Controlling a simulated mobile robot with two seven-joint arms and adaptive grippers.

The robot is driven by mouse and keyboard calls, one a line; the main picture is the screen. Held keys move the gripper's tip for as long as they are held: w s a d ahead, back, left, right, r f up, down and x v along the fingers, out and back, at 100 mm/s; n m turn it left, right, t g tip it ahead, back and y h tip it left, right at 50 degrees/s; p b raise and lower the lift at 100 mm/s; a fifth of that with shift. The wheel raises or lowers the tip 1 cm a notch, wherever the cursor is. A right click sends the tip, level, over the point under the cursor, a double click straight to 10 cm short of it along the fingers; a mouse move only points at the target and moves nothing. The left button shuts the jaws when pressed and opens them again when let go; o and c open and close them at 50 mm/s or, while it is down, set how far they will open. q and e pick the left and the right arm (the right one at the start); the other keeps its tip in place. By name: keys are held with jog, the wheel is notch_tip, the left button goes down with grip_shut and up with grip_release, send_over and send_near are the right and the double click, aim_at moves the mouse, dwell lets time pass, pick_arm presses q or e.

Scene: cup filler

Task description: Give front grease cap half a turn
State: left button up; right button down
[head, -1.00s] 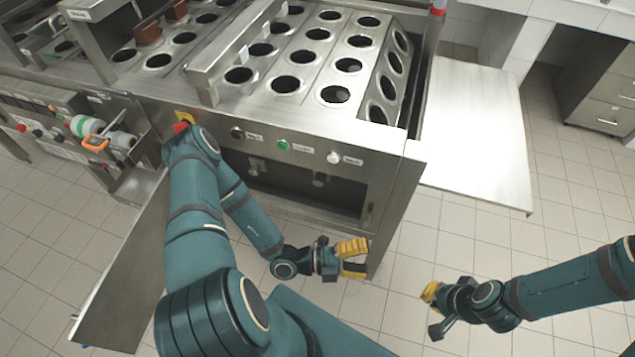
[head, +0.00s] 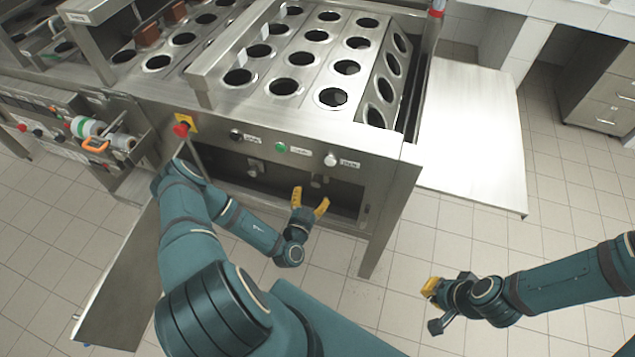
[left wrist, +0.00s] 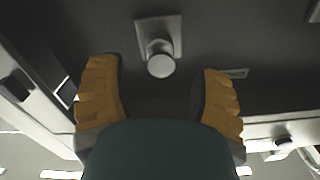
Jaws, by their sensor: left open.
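The machine has an open bay (head: 345,193) below its front panel, with two small metal fittings inside. The right one (head: 317,181), nearer me, appears to be the front grease cap; the other (head: 254,168) is further left. In the left wrist view a round pale cap (left wrist: 161,66) on a square metal base sits between my yellow fingers, apart from both. My left gripper (head: 309,203) is open and empty at the bay's opening, just below the right fitting, fingers pointing up toward it. My right gripper (head: 434,305) hangs over the floor at right, far from the machine; its fingers are partly hidden.
Above the bay, the panel carries a red knob (head: 181,129), a black button (head: 236,134), a green button (head: 281,147) and a white button (head: 331,159). An open door (head: 120,275) hangs at lower left. A metal shelf (head: 470,140) juts out right. The floor between the arms is clear.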

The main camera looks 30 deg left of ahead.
aim_at(316, 185)
pick_arm(q)
jog(key=x, duration=0.5)
jog(key=shift+w, duration=0.4)
grip_shut()
